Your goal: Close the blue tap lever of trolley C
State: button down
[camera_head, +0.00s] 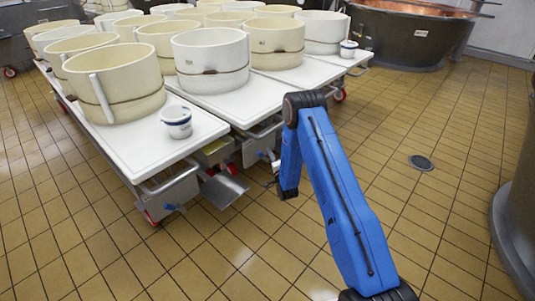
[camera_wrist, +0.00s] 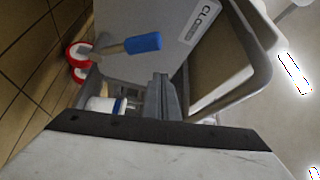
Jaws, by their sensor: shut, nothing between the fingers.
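A blue tap lever (camera_wrist: 143,43) on a metal stem shows in the wrist view, beside a grey panel (camera_wrist: 185,35) with a partly cut-off label. My gripper (camera_wrist: 163,97) is shut and empty, its fingertips below and right of the lever and apart from it in the picture. In the head view, a small blue part (camera_head: 262,154) shows under the front end of the second trolley (camera_head: 285,100), close left of my arm. I cannot read a letter C on any trolley. My gripper is mostly hidden behind my blue arm in the head view.
A curved metal rail (camera_wrist: 262,60) lies right of my fingers. Red castors (camera_wrist: 77,52) show at upper left. A copper vat (camera_head: 410,35) stands behind.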

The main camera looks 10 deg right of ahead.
jog(key=s+d+f, duration=0.2)
jog(key=s, duration=0.4)
jog(key=shift+f, duration=0.2)
jog(key=shift+s, duration=0.1)
